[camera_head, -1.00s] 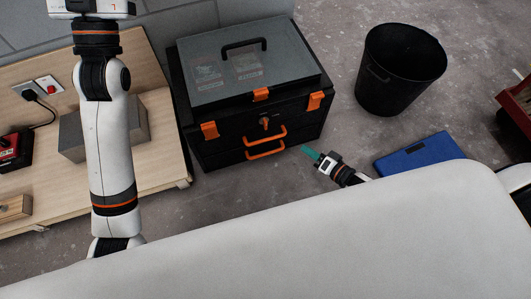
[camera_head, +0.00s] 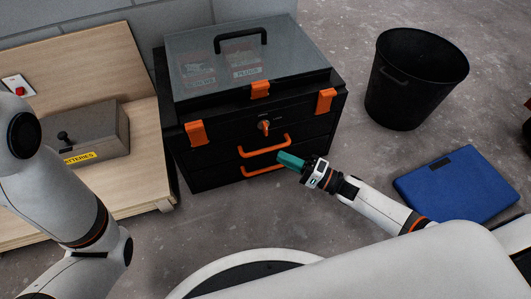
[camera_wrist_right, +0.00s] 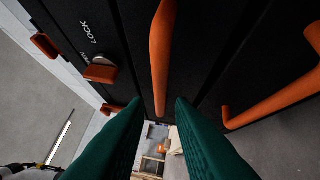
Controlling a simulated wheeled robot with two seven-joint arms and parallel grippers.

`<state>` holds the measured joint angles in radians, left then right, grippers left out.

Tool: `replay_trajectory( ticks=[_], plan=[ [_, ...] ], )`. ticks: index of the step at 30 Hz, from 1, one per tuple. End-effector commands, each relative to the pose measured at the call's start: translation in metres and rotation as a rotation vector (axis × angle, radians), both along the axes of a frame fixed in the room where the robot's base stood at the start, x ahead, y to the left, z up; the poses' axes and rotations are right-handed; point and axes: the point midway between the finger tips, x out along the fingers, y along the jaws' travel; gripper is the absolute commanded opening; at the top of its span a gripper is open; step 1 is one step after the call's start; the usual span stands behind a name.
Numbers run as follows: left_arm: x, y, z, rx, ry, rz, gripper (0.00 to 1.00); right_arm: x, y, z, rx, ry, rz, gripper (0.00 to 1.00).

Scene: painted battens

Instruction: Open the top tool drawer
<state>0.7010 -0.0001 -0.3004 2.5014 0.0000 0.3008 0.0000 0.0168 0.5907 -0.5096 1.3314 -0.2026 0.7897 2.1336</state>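The black tool chest (camera_head: 190,150) with orange latches stands on the floor at centre. Its top drawer's orange handle (camera_head: 264,146) is below the lock, and the lower drawer's handle (camera_head: 262,170) is beneath it. Both drawers look shut. My right gripper (camera_head: 281,159), with teal fingers, is just in front of the handles. In the right wrist view its fingers are open and apart (camera_wrist_right: 157,103), with the top handle (camera_wrist_right: 160,60) ahead in line with the gap; whether it touches is unclear. The lower handle (camera_wrist_right: 275,100) is to the right. My left gripper is out of view.
A black bin (camera_head: 412,85) stands to the right of the chest, and a blue case (camera_head: 455,188) lies on the floor nearby. A wooden bench (camera_head: 125,190) with a grey batteries box (camera_head: 100,135) is on the left. The floor before the chest is mostly clear.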

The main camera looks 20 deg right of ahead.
Motion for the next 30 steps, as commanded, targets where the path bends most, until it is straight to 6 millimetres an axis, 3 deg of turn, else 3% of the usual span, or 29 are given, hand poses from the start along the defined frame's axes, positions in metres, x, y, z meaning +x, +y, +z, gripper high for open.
replay_trajectory(
  ticks=[3, 9, 23, 27, 30],
  plan=[
    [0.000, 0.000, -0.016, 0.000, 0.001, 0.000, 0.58, 0.017, 0.019, -0.001, 0.003, -0.004, 0.001, 0.22],
    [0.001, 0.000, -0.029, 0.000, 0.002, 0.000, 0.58, 0.037, 0.041, 0.004, -0.001, -0.002, 0.000, 0.22],
    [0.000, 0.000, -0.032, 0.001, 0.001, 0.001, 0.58, 0.045, 0.050, 0.009, -0.001, 0.001, -0.001, 0.22],
    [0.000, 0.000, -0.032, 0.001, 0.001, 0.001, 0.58, 0.045, 0.049, 0.009, -0.001, 0.001, -0.001, 0.00],
    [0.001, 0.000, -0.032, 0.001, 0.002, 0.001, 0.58, 0.045, 0.049, 0.008, -0.001, 0.001, -0.001, 0.00]
  ],
)
